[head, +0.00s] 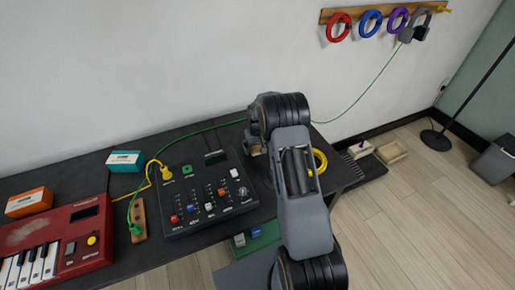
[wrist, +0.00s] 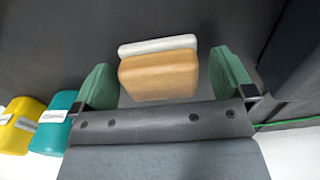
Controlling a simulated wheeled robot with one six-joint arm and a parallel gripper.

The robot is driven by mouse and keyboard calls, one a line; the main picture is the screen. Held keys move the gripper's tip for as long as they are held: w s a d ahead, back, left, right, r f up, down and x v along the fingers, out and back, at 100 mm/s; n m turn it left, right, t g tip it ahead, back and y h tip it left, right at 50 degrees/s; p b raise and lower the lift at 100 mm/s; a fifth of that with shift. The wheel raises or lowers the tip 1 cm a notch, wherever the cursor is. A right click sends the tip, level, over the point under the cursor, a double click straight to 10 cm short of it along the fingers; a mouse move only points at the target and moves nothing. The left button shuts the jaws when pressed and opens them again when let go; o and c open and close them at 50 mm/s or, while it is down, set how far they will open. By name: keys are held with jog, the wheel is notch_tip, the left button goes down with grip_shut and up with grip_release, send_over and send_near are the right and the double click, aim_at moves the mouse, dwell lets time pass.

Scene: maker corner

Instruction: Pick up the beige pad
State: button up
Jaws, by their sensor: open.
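The beige pad (wrist: 160,78) shows in the wrist view as a tan, rounded block with a paler whitish layer (wrist: 158,45) along its far side. It lies on the dark table surface (wrist: 45,45). My gripper (wrist: 164,63) is open, with its green-padded fingers on the left and right of the pad. A gap shows on each side, so the fingers appear apart from it. In the head view my arm reaches over the table's right part and hides most of the gripper; a small beige patch (head: 255,149) shows beside the arm.
A black control panel (head: 205,196) with knobs stands left of my arm. A teal box (head: 125,161), an orange box (head: 28,202) and a red keyboard (head: 55,245) are further left. A yellow coil (head: 320,160) lies right of my arm. A green cable (wrist: 290,123) crosses the wrist view's right.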

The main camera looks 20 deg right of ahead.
jog(key=shift+f, duration=0.1)
jog(key=c, duration=0.9)
jog(key=shift+c, duration=0.2)
jog(key=shift+r, duration=0.3)
jog(key=r, duration=0.3)
jog(key=shift+s+a+r+b, duration=0.15)
jog(key=shift+a+b, duration=0.05)
jog(key=shift+b, duration=0.15)
jog(key=s+a+r+b, duration=0.1)
jog(key=s+a+r, duration=0.7)
jog(key=s+r, duration=0.1)
jog(key=shift+s+a, duration=0.2)
jog(key=shift+s, duration=0.6)
jog(key=shift+r, duration=0.1)
